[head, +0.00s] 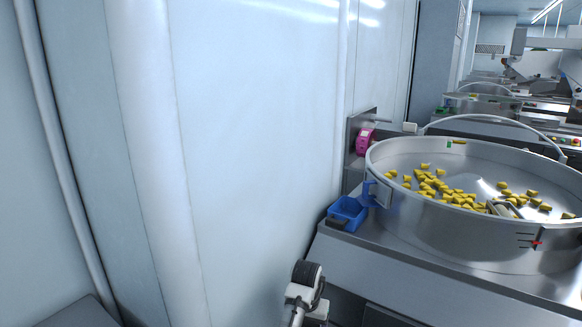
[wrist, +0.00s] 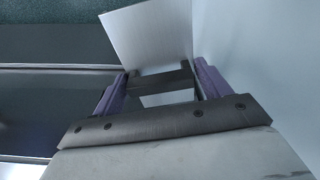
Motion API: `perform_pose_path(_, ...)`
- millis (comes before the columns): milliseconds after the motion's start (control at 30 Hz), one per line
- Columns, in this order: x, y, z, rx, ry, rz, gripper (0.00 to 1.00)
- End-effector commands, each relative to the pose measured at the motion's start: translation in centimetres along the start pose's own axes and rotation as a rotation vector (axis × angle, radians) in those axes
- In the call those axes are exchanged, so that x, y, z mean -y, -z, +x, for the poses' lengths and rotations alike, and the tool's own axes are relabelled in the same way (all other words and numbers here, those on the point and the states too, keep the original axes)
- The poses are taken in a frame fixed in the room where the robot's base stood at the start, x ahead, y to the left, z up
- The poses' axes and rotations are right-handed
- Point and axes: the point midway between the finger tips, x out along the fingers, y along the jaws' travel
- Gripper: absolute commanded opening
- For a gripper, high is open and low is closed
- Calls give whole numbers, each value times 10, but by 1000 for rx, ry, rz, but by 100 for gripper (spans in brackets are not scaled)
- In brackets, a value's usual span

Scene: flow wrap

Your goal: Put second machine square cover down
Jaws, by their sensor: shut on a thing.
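My gripper (wrist: 162,78) shows in the wrist view with purple fingers at either side. It is shut on a flat, light grey metal plate with straight edges, which looks like the square cover (wrist: 150,36). The cover sticks out beyond the fingertips, tilted in the picture. A dark bar spans between the fingers, and a light patch shows behind it. The gripper and the cover do not show in the head view, where only a white and black part of my arm is at the bottom. I cannot make out which machine is the second one.
In the head view a large round metal bowl (head: 460,226) with several yellow pieces stands on a steel bench at right. A blue bin (head: 347,213) and a pink roll (head: 364,141) are beside it. A pale wall (head: 255,140) fills the middle. More machines stand far right.

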Motion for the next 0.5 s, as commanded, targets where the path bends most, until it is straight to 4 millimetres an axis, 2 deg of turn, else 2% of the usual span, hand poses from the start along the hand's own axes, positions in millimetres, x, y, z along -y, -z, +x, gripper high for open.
perform_pose_path(33, 0, -12, 18, 4, -3, -30, 47)
perform_pose_path(200, 2, -50, 67, 4, 10, -120, 47)
perform_pose_path(500, 0, -126, 138, 3, 26, -247, 47)
